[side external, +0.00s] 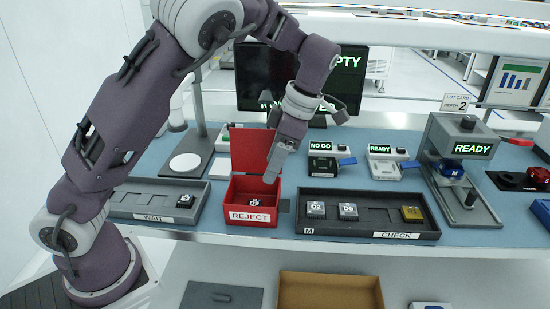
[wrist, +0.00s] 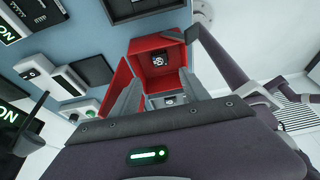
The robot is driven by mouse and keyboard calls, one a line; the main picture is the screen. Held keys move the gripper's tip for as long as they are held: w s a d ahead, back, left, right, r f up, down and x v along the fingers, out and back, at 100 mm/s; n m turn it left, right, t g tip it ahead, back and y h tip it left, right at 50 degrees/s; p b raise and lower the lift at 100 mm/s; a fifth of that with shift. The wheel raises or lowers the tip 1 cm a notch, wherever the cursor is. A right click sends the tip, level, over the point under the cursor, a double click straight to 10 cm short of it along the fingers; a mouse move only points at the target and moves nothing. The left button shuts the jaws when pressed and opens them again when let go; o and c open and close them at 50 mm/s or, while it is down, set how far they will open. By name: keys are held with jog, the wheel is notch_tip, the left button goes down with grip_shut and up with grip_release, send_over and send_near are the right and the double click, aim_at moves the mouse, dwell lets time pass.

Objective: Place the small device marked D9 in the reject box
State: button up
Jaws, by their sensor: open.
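The red reject box (side external: 240,194) stands open with its lid raised at the back, and also shows in the wrist view (wrist: 140,47). A small dark device (side external: 256,203) with a white mark lies inside on the floor of the box; it also shows in the wrist view (wrist: 159,61). Its mark looks like D9 but is too small to read surely. My gripper (side external: 271,177) is open above the box's right side, apart from the device. In the wrist view a pale patch with a dark square shows between the fingers (wrist: 160,75); I cannot tell what it is.
The CHECK tray (side external: 370,232) on the right holds devices marked D2 (side external: 316,209) and D5 (side external: 347,211) and a yellow block (side external: 411,213). The raised lid (side external: 250,148) stands close to my gripper.

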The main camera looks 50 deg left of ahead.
jog(key=s+d+r+m+t+h, duration=0.1)
jog(key=s+r+m+t+h, duration=0.25)
jog(key=s+r+m, duration=0.75)
jog(key=s+d+f+m+t, duration=0.1)
jog(key=s+m+t, duration=0.4)
jog(key=s+m, duration=0.6)
jog(key=d+m, duration=0.1)
jog(key=m, duration=0.4)
jog(key=shift+f+y, duration=0.35)
jog(key=shift+f, duration=0.05)
jog(key=shift+c, duration=0.4)
